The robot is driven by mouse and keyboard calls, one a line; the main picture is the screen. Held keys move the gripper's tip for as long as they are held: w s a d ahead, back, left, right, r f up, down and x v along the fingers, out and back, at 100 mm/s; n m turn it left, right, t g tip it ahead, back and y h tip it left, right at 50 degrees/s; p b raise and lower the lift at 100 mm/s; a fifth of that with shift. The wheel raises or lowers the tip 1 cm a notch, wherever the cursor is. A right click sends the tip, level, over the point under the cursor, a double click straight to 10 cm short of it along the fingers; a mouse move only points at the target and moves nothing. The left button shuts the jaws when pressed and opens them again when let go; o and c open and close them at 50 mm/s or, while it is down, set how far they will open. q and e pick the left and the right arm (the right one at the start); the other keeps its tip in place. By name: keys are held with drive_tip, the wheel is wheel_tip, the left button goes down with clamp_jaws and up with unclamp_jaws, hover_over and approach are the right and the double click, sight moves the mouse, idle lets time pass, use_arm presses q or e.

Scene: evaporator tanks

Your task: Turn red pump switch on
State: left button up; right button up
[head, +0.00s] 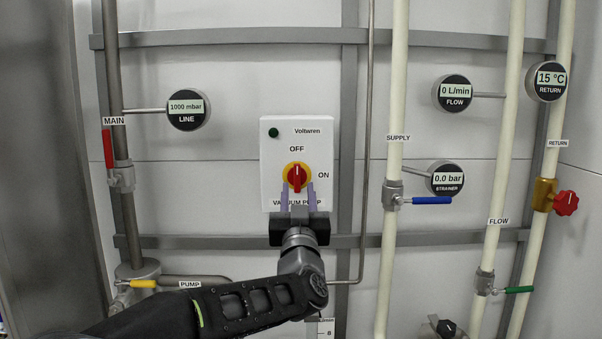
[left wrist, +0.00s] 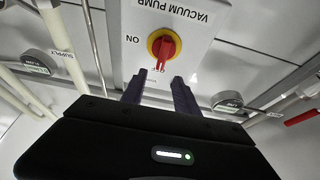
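The red pump switch (head: 297,174) is a rotary knob on a yellow disc, on the front of the white vacuum pump box (head: 320,157). Its grip stands upright, pointing at OFF; ON is marked to its right. My left gripper (head: 298,192) is in front of the box, at the knob's lower part, with its two fingers apart. In the left wrist view the picture is upside down; the red knob (left wrist: 163,48) lies just beyond the open fingertips (left wrist: 160,76), with nothing between them. I cannot tell whether the fingers touch the knob. My right gripper is not in view.
A dark green lamp (head: 273,132) is at the box's upper left. A red-handled valve (head: 108,149) is on the main pipe at left. The blue valve handle (head: 432,200) and supply pipe (head: 396,90) are at right. Grey rails cross the wall.

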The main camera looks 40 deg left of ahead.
sight(297, 171)
use_arm(q)
drive_tip(key=p+x, duration=0.3)
drive_tip(key=x, duration=0.4)
drive_tip(key=shift+w+a+r, duration=0.15)
drive_tip(key=shift+w+a, duration=0.15)
clamp_jaws()
idle(0.4)
